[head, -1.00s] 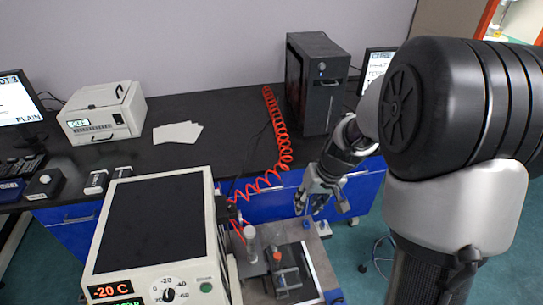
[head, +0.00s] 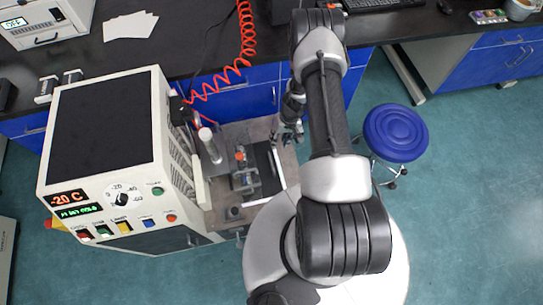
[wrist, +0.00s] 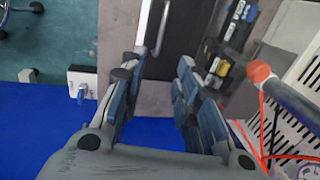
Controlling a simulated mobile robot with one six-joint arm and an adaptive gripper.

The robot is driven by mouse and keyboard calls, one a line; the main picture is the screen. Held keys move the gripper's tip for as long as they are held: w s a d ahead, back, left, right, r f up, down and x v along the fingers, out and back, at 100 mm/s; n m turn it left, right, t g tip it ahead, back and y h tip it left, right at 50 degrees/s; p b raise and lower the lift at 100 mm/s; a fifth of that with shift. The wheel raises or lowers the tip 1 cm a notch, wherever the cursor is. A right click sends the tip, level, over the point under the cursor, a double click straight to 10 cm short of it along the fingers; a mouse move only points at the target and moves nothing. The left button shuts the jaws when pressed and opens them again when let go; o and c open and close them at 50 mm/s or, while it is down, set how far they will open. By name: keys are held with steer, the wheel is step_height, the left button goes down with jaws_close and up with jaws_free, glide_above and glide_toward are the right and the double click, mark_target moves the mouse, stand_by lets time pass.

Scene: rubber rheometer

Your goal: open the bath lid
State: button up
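A dark flat panel (head: 264,160) with a light bar along its right side lies on the grey top of the low unit, right of the white cooling cabinet; it may be the bath lid. In the wrist view, the dark panel (wrist: 178,32) shows a long metal handle (wrist: 160,28) beyond the fingers. My gripper (head: 290,136) is above the far right end of this unit, apart from the panel. In the wrist view my gripper (wrist: 158,75) is open, with nothing between its fingers.
The white cabinet (head: 108,185) reads -20 C and has a black top. A metal cylinder (head: 210,146) and an orange-tipped fixture (head: 243,172) stand left of the panel. A red coiled hose (head: 246,45) hangs nearby. A blue stool (head: 395,132) stands right, with open floor around it.

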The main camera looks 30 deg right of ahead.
mark_target(271, 160)
steer(key=a+f+b, duration=0.1)
steer(key=f, duration=0.4)
steer(key=a+f+b, duration=0.1)
steer(key=f+b, duration=0.1)
steer(key=f, duration=0.3)
steer(key=w+a+f+b, duration=0.1)
steer(key=f, duration=0.4)
steer(key=shift+f+b, duration=0.1)
steer(key=shift+b, duration=0.25)
jaws_close()
